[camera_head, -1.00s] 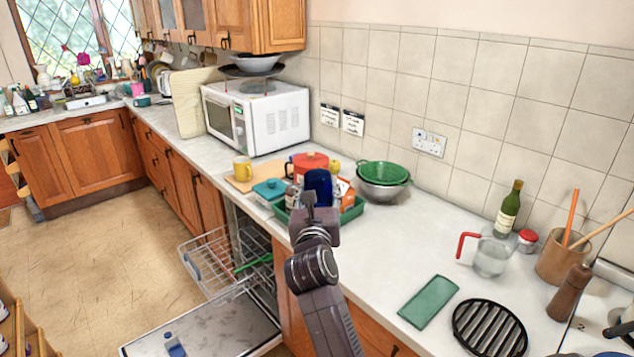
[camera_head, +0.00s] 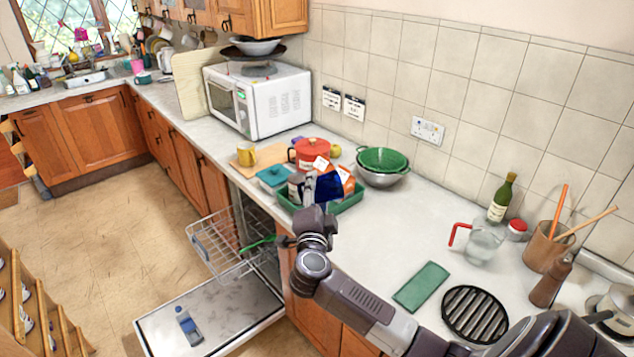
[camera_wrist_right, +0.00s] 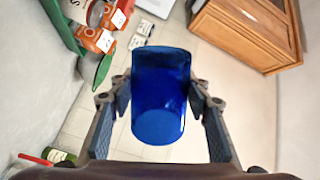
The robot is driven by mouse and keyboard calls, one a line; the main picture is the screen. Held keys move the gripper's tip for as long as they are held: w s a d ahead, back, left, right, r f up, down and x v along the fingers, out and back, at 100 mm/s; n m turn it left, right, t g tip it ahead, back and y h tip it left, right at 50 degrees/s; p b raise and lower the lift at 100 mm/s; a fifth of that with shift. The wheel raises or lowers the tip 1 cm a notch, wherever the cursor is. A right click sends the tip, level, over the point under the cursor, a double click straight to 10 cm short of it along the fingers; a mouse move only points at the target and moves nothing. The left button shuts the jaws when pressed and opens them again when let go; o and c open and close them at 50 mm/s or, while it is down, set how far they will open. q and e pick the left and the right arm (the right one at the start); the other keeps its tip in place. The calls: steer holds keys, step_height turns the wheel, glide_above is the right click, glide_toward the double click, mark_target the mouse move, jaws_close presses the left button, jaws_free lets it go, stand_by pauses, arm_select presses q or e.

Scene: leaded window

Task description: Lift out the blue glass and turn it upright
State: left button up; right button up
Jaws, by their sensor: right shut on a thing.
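The blue glass (camera_head: 327,186) is dark blue and see-through. My right gripper (camera_head: 314,200) is shut on it and holds it above the green tray (camera_head: 352,202). The glass looks tilted in the head view, and part of it is hidden by the gripper. In the right wrist view the glass (camera_wrist_right: 160,98) sits between the two fingers of my right gripper (camera_wrist_right: 160,90). I cannot tell for sure which end is its mouth. My left gripper is not in view.
The tray holds cartons (camera_head: 345,178). A red pot (camera_head: 312,152), a teal-lidded box (camera_head: 274,177) and a green colander (camera_head: 382,160) stand around it. The dishwasher door (camera_head: 225,310) is open below. Counter between tray and cloth is clear.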

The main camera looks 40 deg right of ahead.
steer(key=n, duration=0.4)
steer(key=shift+d+f+n, duration=0.1)
steer(key=shift+f+n, duration=0.1)
steer(key=shift+n, duration=0.1)
steer(key=n, duration=0.2)
steer(key=shift+n, duration=0.3)
steer(key=n, duration=0.2)
steer(key=shift+s+d+n, duration=0.1)
steer(key=shift+d+n, duration=0.05)
steer(key=shift+n, duration=0.25)
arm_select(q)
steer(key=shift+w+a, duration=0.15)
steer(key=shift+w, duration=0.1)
arm_select(e)
steer(key=n, duration=0.3)
steer(key=shift+s+d+f+n, duration=0.1)
steer(key=shift+f+n, duration=0.05)
steer(key=shift+n, duration=0.15)
